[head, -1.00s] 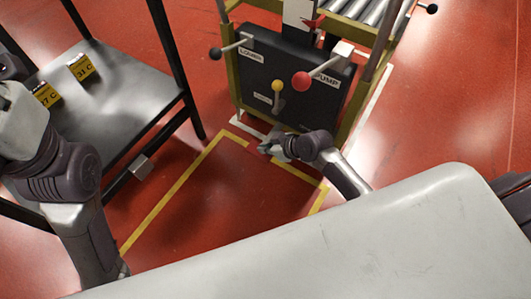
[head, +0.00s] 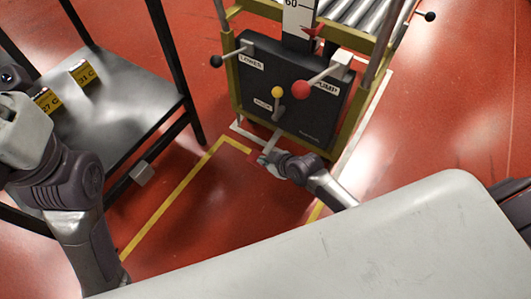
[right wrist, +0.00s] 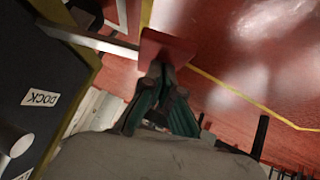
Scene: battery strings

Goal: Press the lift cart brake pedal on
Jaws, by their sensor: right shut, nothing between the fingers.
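The lift cart (head: 295,95) stands at the top centre of the head view, with a dark panel in a yellow frame. Its brake pedal is a red pad on a pale bar; the pad (right wrist: 165,48) is clear in the right wrist view, and the bar (head: 271,141) shows low on the cart in the head view. My right gripper (head: 266,157) is shut and empty at the pedal. Its fingertips (right wrist: 160,72) overlap the near edge of the pad in the right wrist view; I cannot tell whether they touch. My left gripper's fingers are out of view.
The panel carries a black-knob lever (head: 216,61), a yellow knob (head: 278,91) and a red pump knob (head: 300,90). A grey-topped table (head: 128,92) with yellow-labelled blocks (head: 84,72) stands at left. Yellow tape (head: 180,183) marks the red floor, which is open between table and cart.

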